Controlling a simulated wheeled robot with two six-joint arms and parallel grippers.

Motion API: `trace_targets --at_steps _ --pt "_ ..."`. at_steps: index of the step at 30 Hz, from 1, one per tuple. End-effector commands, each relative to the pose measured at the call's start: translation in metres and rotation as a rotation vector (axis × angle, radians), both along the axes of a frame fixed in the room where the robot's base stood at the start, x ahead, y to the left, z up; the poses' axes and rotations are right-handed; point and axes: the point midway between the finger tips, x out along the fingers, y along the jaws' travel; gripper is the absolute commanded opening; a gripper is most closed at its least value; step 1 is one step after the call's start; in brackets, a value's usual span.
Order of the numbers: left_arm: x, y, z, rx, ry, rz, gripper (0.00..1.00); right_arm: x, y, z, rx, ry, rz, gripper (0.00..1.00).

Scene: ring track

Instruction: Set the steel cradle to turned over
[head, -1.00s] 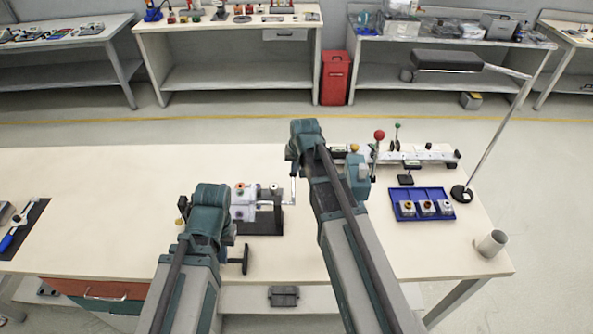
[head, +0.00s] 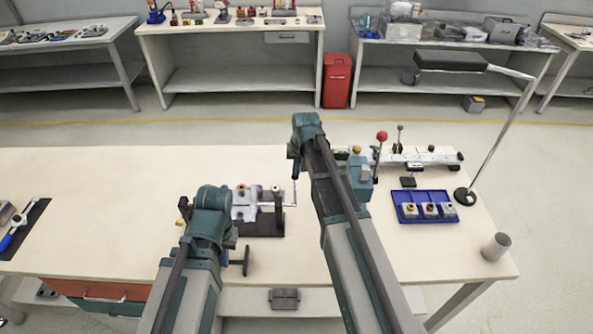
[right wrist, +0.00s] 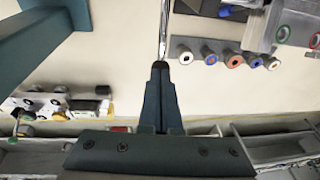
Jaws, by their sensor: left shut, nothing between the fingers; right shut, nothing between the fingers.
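The steel cradle (head: 244,213) is a pale metal piece with small fittings on top, in a dark stand (head: 262,229) on the bench between my arms. A thin crank (head: 295,194) rises at its right side. My right gripper (right wrist: 160,67) is shut and empty, and its tips point at a thin metal rod (right wrist: 163,30) in the right wrist view; I cannot tell if they touch. In the head view its fingers are mostly hidden by my arm, near the crank's top. My left gripper (head: 209,198) is left of the cradle, its fingers hidden behind its wrist.
A blue tray (head: 425,218) with several round-topped parts lies to the right. Behind it are a rail fixture with a red-knobbed lever (head: 381,137) and a lamp pole (head: 500,130). The bench's left middle is clear.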

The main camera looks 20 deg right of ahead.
Motion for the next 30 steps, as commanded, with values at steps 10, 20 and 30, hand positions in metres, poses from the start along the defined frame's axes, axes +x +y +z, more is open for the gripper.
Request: trace_targets --at_steps 10,20,30 --pt "0.0 0.0 -0.013 0.0 0.0 0.0 0.0 0.013 -0.004 -0.017 0.037 0.128 0.0 0.0" --pt "0.0 0.0 -0.026 0.0 0.0 0.001 0.0 0.02 -0.006 -0.03 0.036 0.126 -0.001 0.0" --pt "0.0 0.0 -0.032 0.0 0.0 0.001 0.0 0.023 -0.007 -0.036 0.036 0.125 -0.001 0.0"
